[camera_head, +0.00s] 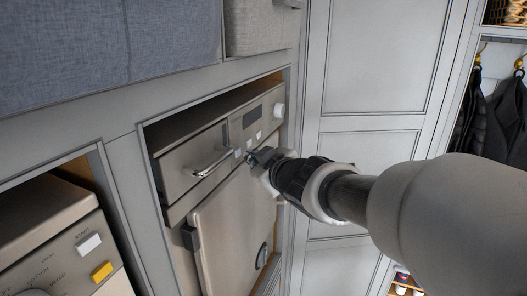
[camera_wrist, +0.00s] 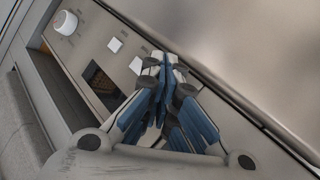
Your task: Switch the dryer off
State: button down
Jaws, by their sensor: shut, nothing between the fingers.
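A beige appliance (camera_head: 228,225), which I take to be the dryer, sits in the middle cabinet opening; I read no label naming it. Its top panel has a bar handle (camera_head: 213,163), a dark display (camera_head: 250,118), a white round knob (camera_head: 279,110) and small square buttons (camera_head: 249,143). My gripper (camera_head: 256,157) is shut and empty, at the lower edge of that panel. In the wrist view, the fingertips (camera_wrist: 168,66) cover part of the button row; the knob (camera_wrist: 66,22), a white button (camera_wrist: 114,44) and the display (camera_wrist: 100,82) show. I cannot tell whether the fingertips touch a button.
A second appliance (camera_head: 50,240) with a white button (camera_head: 88,244) and a yellow button (camera_head: 102,271) sits in the left opening. Cabinet framing (camera_head: 128,200) surrounds both. A tall panelled door (camera_head: 375,75) stands right. Dark coats (camera_head: 500,115) hang at far right.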

jog(key=d+p, duration=0.1)
jog(key=d, duration=0.1)
jog(key=s+d+p, duration=0.2)
jog(key=d, duration=0.1)
jog(key=shift+d, duration=0.3)
